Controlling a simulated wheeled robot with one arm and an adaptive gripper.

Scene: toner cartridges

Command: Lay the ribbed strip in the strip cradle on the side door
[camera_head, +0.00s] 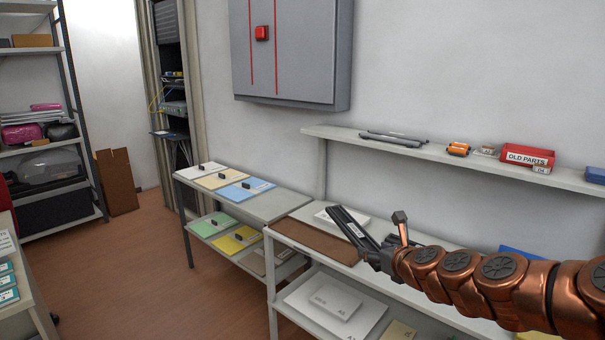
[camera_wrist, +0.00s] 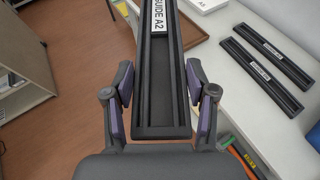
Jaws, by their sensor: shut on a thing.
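My gripper (camera_wrist: 160,92) is shut on a long dark strip with raised lengthwise ridges (camera_wrist: 153,112), one finger on each side of it. A white label on the strip reads "GUIDE A2". In the head view my gripper (camera_head: 384,259) is over the white table, and the held strip (camera_head: 350,226) points away from it toward the wall. Its far end is cut off in the wrist view. Two similar dark strips (camera_wrist: 252,74) (camera_wrist: 272,52) lie side by side on the table to the right. I cannot make out a side door or strip cradle.
A brown tray (camera_head: 313,240) lies on the table's left part, with a white box (camera_head: 341,217) behind. A wall shelf (camera_head: 465,168) above holds rods and a red "OLD PARTS" bin (camera_head: 527,156). A grey table (camera_head: 273,207) with coloured folders stands left. Floor (camera_head: 150,270) is clear.

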